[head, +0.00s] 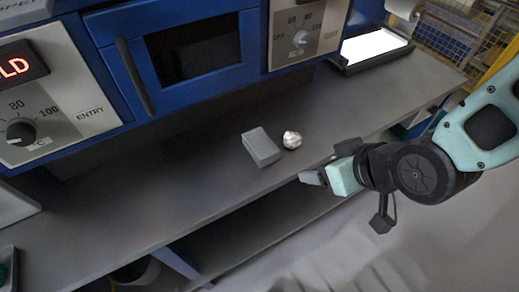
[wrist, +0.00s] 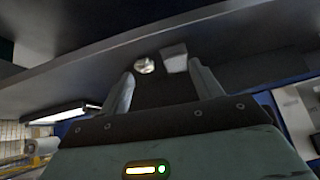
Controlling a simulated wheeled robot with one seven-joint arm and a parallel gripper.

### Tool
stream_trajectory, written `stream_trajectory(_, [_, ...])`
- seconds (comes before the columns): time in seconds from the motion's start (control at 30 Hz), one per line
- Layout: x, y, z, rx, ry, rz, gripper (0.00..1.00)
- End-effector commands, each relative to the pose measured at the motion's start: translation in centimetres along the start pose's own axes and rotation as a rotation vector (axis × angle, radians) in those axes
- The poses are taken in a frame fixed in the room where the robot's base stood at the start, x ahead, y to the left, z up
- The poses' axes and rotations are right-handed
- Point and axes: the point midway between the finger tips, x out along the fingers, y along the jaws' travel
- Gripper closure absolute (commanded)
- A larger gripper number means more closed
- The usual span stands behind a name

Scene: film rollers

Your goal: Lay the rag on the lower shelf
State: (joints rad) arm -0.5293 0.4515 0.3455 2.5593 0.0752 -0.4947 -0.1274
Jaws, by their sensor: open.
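The rag (head: 292,139) looks like a small crumpled off-white lump on the grey worktop, close to the right side of a grey block (head: 261,147). It also shows in the wrist view (wrist: 144,65), beyond my fingers. The lower shelf (head: 240,236) is the dark surface under the worktop's front edge, partly hidden by that edge. My gripper (head: 314,178) is at the front edge of the worktop, nearer the front than the rag and apart from it. In the wrist view its fingers (wrist: 163,82) stand apart with nothing between them.
Blue cabinets with dials (head: 299,38) and a handle stand behind the worktop (head: 130,195). A lit white panel (head: 375,47) lies at the back right. A blue upright (head: 177,262) stands under the worktop.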

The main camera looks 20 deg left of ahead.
Motion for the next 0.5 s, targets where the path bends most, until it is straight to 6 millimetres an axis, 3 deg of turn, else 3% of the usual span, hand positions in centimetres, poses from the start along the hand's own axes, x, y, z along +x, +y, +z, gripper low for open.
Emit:
stream_trajectory(0.03, [2.0, -0.4, 0.6, -0.011, 0.050, -0.011, 0.35])
stream_trajectory(0.2, [6.2, -1.5, 0.9, -0.042, 0.278, -0.017, 0.35])
stream_trajectory(0.33, [7.9, -2.3, 1.9, -0.057, 0.447, -0.008, 0.35])
stream_trajectory(0.5, [8.4, -2.8, 3.4, -0.067, 0.629, 0.017, 0.35])
